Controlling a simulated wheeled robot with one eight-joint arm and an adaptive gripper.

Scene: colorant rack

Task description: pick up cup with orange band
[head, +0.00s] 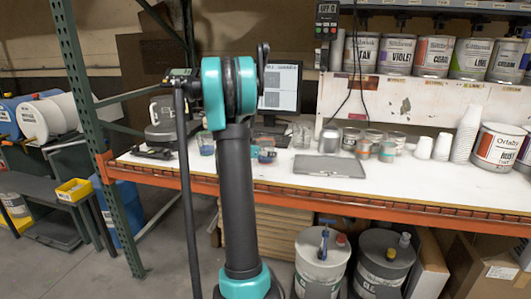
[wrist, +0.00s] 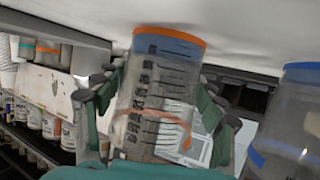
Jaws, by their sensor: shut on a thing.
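The cup with the orange band (wrist: 150,105) fills the middle of the wrist view, where the scene appears upside down. It is clear, with dark measuring marks, an orange end and an orange curved line. My gripper (wrist: 160,92) is shut on its sides, one finger left and one right. The cup's orange end is close to the white tabletop; I cannot tell whether it touches. In the head view my arm hides most of the gripper and cup.
A clear cup with a blue band (wrist: 290,120) stands close beside the held cup. On the white bench (head: 400,178) are a grey flat panel (head: 329,167), a monitor (head: 279,88), several small cans and stacked white cups (head: 466,133). Paint cans line the shelf above.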

